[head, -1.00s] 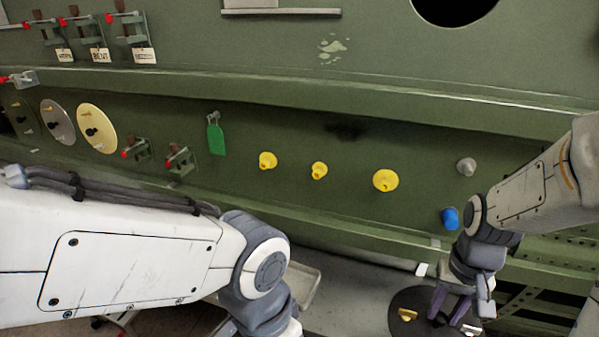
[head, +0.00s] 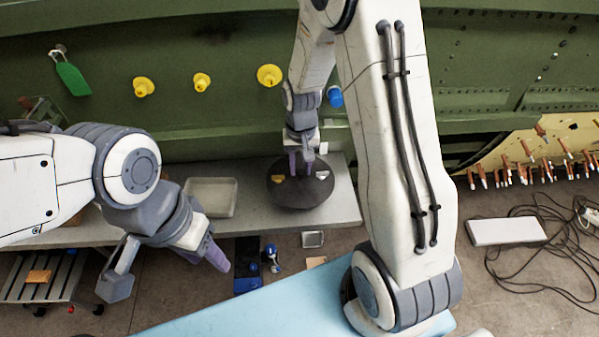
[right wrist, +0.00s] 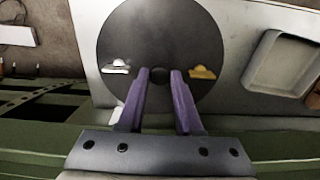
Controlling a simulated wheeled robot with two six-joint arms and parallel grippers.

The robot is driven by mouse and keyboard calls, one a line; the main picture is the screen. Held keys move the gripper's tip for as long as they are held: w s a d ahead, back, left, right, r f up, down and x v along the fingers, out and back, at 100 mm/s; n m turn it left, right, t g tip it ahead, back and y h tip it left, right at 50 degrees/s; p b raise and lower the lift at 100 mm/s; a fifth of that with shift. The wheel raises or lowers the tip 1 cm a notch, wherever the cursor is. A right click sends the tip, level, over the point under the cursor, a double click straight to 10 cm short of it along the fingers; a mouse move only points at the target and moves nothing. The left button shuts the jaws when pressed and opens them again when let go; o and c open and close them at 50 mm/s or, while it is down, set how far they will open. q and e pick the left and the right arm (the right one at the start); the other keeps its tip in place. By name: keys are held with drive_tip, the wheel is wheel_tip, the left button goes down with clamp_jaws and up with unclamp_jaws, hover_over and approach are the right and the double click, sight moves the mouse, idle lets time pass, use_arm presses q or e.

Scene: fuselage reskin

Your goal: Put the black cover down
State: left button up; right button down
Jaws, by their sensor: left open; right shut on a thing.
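The black cover (head: 299,193) is a round dark disc with a small centre knob, a yellow mark and a whitish mark. My right gripper (head: 301,170) is shut on its knob from above. In the right wrist view the two purple fingers (right wrist: 159,78) close around the knob, and the black cover (right wrist: 158,32) lies flat across the picture. It is over the grey bench (head: 343,205); I cannot tell whether it touches the top. My left gripper (head: 208,257) is open and empty, in front of the bench at the left.
A shallow pale tray (head: 211,197) stands on the bench left of the cover. The green fuselage panel (head: 200,120) with yellow plugs (head: 269,75) rises behind. A light blue surface (head: 250,308) lies in front. Cables (head: 560,250) lie on the floor at right.

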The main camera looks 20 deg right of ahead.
sight(300, 172)
wheel_tip(300, 172, down, 3)
drive_tip(key=shift+f+p, duration=0.1)
drive_tip(key=shift+p, duration=0.6)
drive_tip(key=shift+f, duration=0.3)
drive_tip(key=shift+w+f, duration=0.1)
drive_tip(key=shift+f, duration=0.1)
drive_tip(key=c, duration=0.6)
unclamp_jaws()
